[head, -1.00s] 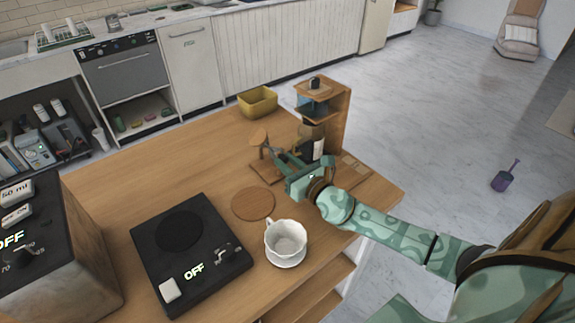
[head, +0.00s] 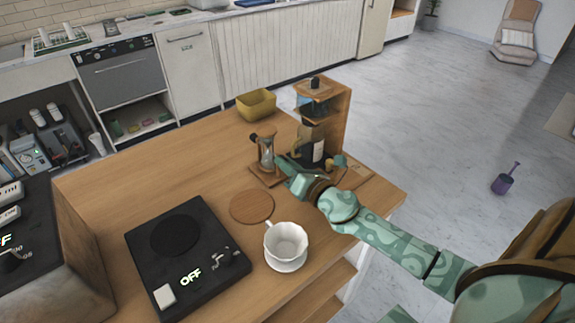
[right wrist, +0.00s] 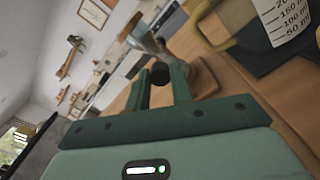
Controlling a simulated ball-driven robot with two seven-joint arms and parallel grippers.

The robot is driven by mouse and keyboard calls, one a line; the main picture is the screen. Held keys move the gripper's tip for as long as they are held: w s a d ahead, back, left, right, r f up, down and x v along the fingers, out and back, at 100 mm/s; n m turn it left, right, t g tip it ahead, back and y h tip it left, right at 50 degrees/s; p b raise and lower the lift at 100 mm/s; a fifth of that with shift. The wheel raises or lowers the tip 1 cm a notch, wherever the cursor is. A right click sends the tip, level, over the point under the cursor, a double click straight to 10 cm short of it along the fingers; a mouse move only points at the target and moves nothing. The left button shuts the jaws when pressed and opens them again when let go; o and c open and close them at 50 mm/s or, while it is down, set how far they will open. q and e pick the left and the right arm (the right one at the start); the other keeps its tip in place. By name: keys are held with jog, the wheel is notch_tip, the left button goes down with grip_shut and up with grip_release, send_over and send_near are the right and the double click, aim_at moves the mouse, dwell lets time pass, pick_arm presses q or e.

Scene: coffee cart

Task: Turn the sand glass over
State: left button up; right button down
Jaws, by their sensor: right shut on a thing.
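The sand glass (head: 266,151) is on its small wooden stand (head: 265,176) near the table's far right part. It looks close to upright in the head view, and a dark knob (head: 253,136) shows at its upper left. My right gripper (head: 284,164) is just right of the glass. In the right wrist view, the jaws (right wrist: 160,88) are closed around a black round knob (right wrist: 160,73) in front of the glass. The sand level is too small to tell. My left gripper is not in view.
A yellow bin (head: 256,104) is at the back edge. The table's left middle is clear.

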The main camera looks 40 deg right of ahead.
dwell(0.3)
jog(key=c, duration=1.2)
grip_release()
jog(key=shift+c, duration=0.2)
jog(key=s, duration=0.5)
jog(key=s+b, duration=0.1)
jog(key=s, duration=0.1)
jog(key=shift+s+d+f, duration=0.3)
jog(key=shift+d, duration=0.05)
jog(key=s+b, duration=0.1)
jog(key=s, duration=0.1)
jog(key=s+b, duration=0.1)
jog(key=s, duration=0.2)
jog(key=s+b, duration=0.1)
jog(key=s, duration=0.2)
jog(key=shift+d+b, duration=0.3)
jog(key=shift+s+r, duration=0.3)
jog(key=shift+s, duration=0.1)
